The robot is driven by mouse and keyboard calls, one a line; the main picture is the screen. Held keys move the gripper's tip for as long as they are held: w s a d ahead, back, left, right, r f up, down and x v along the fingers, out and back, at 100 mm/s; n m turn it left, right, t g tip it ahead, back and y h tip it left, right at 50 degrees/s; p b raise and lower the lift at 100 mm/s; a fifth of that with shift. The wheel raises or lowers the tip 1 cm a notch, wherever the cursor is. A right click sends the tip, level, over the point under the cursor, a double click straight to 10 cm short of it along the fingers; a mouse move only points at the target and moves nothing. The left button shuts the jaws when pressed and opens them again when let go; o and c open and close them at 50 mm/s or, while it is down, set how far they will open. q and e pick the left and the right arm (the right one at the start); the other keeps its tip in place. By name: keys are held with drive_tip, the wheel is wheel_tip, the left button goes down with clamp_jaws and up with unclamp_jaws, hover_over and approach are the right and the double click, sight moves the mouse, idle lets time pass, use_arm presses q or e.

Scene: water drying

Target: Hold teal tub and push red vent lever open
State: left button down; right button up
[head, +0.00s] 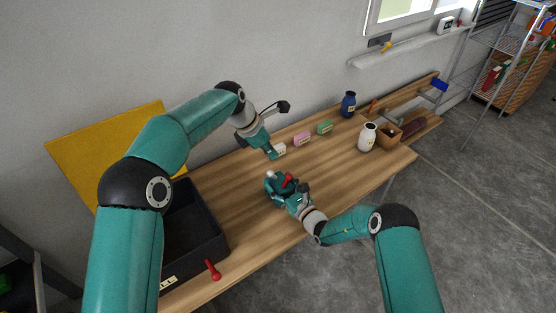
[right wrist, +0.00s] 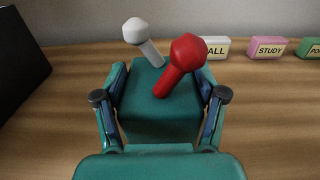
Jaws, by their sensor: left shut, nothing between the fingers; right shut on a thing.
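The teal tub (head: 275,188) is on the wooden table, and my right gripper (right wrist: 163,100) is shut on it, one finger at each side. From its top rise a red lever (right wrist: 180,65), leaning up and to the right in the right wrist view, and a white lever (right wrist: 140,38) behind it, leaning left. The red lever (head: 287,181) and white knob (head: 269,175) also show in the head view. My left gripper (head: 272,153) is shut and empty, above and behind the tub, close to the white labelled block; it is apart from the levers.
White (head: 280,149), pink (head: 302,139) and green (head: 325,127) labelled blocks stand along the back. A blue jar (head: 348,105), white jar (head: 367,137) and wooden box (head: 390,135) are further right. A black open box (head: 215,235) is at the left, a red handle (head: 212,269) at its front.

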use_arm(q)
drive_tip(key=v, duration=0.2)
drive_tip(key=shift+a+r, duration=0.1)
drive_tip(key=shift+r, duration=0.15)
use_arm(e)
drive_tip(key=o, duration=1.4)
drive_tip(key=shift+c, duration=0.2)
